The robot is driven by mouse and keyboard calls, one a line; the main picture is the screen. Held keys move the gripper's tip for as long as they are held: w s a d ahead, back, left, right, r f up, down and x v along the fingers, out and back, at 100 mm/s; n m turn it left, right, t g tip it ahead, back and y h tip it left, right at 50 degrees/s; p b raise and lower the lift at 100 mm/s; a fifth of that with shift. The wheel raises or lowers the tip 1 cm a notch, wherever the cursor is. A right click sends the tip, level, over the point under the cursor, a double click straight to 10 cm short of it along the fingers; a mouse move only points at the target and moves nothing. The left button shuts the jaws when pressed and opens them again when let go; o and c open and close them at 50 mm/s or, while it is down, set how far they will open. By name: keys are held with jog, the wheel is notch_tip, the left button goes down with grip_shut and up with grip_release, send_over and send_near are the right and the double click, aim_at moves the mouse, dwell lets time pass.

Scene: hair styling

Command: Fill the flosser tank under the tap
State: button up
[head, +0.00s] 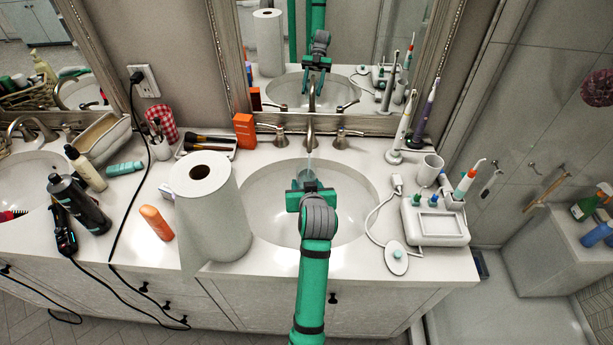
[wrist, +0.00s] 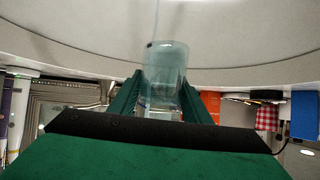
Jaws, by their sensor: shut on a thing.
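My gripper (head: 311,188) is over the right-hand sink basin and is shut on the flosser tank (head: 306,174), a clear, bluish see-through cup. In the wrist view the tank (wrist: 164,72) sits between my two green fingers. The tap (head: 311,128) stands at the back of the basin. A thin stream of water (head: 308,153) runs down from its spout to the tank in the head view; a faint streak also shows in the wrist view. The water level in the tank is hard to tell. The flosser base (head: 436,222) stands on the counter to the right, with its handle (head: 466,182) upright.
A tall paper towel roll (head: 212,210) stands close to the basin's left side. Electric toothbrushes (head: 400,132) and a white cup (head: 430,169) stand at the right. The white flosser hose (head: 376,215) lies on the counter right of the basin.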

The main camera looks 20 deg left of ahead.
jog(key=shift+s+r, duration=0.1)
jog(key=shift+s, duration=0.05)
jog(key=shift+s+d+r, duration=0.15)
jog(key=shift+s+r, duration=0.05)
jog(key=shift+s, duration=0.2)
jog(key=shift+s+d+r, duration=0.25)
jog(key=shift+s+d, duration=0.1)
jog(key=shift+s, duration=0.15)
jog(key=shift+s+a+r, duration=0.15)
jog(key=shift+s+r, duration=0.05)
jog(key=shift+s, duration=0.3)
jog(key=shift+s+a+r, duration=0.1)
jog(key=shift+s+r, duration=0.05)
jog(key=shift+s, duration=0.3)
jog(key=shift+s+f+v, duration=0.1)
jog(key=shift+s+v, duration=0.05)
jog(key=shift+v, duration=0.95)
jog(key=shift+s+f+v, duration=0.1)
jog(key=shift+f+v, duration=0.05)
jog(key=shift+v, duration=0.95)
jog(key=shift+a, duration=0.25)
jog(key=shift+d, duration=0.1)
